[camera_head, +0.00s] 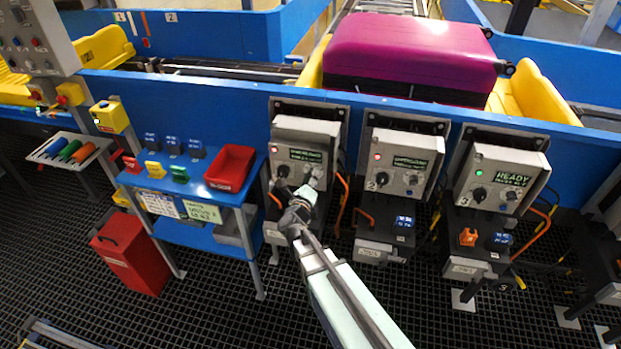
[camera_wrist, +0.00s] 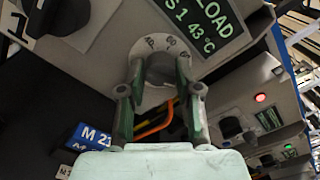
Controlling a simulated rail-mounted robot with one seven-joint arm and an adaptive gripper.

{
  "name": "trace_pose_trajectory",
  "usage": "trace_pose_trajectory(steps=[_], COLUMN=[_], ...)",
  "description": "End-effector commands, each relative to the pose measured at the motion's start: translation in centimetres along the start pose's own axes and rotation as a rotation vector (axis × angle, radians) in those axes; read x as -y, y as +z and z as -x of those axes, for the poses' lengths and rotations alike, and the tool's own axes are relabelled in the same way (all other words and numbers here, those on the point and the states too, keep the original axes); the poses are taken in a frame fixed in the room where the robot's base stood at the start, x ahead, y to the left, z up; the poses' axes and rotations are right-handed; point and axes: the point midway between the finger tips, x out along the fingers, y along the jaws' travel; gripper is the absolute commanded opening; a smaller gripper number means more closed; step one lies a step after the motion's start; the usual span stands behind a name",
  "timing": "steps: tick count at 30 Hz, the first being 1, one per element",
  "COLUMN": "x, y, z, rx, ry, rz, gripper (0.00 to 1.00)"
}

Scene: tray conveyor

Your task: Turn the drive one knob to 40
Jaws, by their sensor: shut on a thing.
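The drive one box (camera_head: 302,132) is the leftmost of three grey control boxes on the blue wall. Its green-lettered display (camera_wrist: 205,22) shows part of the word overload and 43 °C in the wrist view. My gripper (camera_wrist: 160,74) is shut on the small knob (camera_wrist: 161,66) below that display, one finger on each side. A white dial (camera_wrist: 152,46) with numbers rings the knob; the fingers hide its lower part, and I cannot read the pointer's setting. In the head view my gripper (camera_head: 300,196) reaches the box's lower front and hides the knob.
A larger black knob (camera_wrist: 62,14) is left of the dial. Drive two (camera_head: 402,160) and drive three (camera_head: 500,175) boxes stand to the right. A blue bench (camera_head: 190,190) with a red bin (camera_head: 230,167) is to the left. A magenta suitcase (camera_head: 410,50) lies on the conveyor behind.

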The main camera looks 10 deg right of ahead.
Motion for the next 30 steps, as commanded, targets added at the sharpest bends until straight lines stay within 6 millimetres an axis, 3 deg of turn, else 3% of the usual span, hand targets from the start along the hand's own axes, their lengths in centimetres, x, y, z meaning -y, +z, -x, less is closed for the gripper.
trace_pose_trajectory(steps=[8,30], x=[-0.08,-0.08], y=[0.00,0.12], z=[-0.09,-0.17], rx=[0.000,0.000], ry=[-0.001,-0.001], rz=[0.168,0.866], gripper=[0.00,0.00])
